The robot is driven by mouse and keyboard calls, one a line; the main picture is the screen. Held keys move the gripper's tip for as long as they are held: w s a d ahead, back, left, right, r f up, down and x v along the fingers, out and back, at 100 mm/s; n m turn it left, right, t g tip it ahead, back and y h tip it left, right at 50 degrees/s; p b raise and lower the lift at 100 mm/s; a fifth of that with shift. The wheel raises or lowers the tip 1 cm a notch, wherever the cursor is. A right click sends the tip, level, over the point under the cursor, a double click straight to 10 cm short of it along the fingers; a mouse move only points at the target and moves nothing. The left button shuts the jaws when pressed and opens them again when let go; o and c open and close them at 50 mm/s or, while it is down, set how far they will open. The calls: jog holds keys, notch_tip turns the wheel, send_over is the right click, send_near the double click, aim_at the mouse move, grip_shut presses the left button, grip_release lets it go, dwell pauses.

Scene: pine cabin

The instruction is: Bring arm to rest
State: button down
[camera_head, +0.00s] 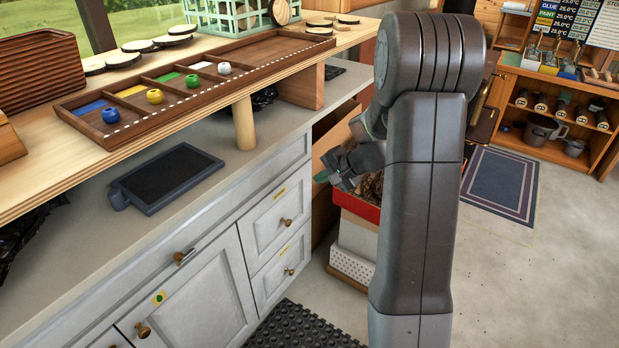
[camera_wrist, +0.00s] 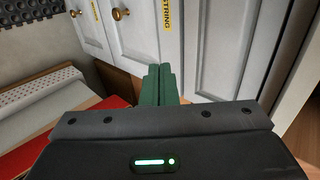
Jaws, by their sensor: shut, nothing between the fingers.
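My arm (camera_head: 420,190) stands upright in the right half of the head view, with its elbow at the top. My gripper (camera_head: 323,177) shows left of the arm, beside the grey cabinet's right end and above a red-rimmed box. In the wrist view its green fingers (camera_wrist: 160,85) are together with nothing between them. They point toward the white cabinet doors. The arm hides part of the gripper's wrist links in the head view.
A wooden tray (camera_head: 135,124) with several coloured balls lies on the raised shelf. The red-rimmed box (camera_head: 357,203) sits on stacked boxes below my gripper. Open floor (camera_head: 550,290) lies right, with a blue mat (camera_head: 500,185).

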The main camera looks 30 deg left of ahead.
jog(key=shift+v, duration=0.85)
jog(key=shift+f, duration=0.15)
jog(key=b, duration=0.1)
send_near(287, 184)
notch_tip(287, 184, down, 3)
jog(key=a, duration=0.1)
jog(key=a+f, duration=0.1)
jog(key=a, duration=0.1)
jog(key=shift+w+a+p, duration=0.15)
jog(key=shift+a+p, duration=0.1)
jog(key=shift+p, duration=0.1)
jog(key=shift+a, duration=0.45)
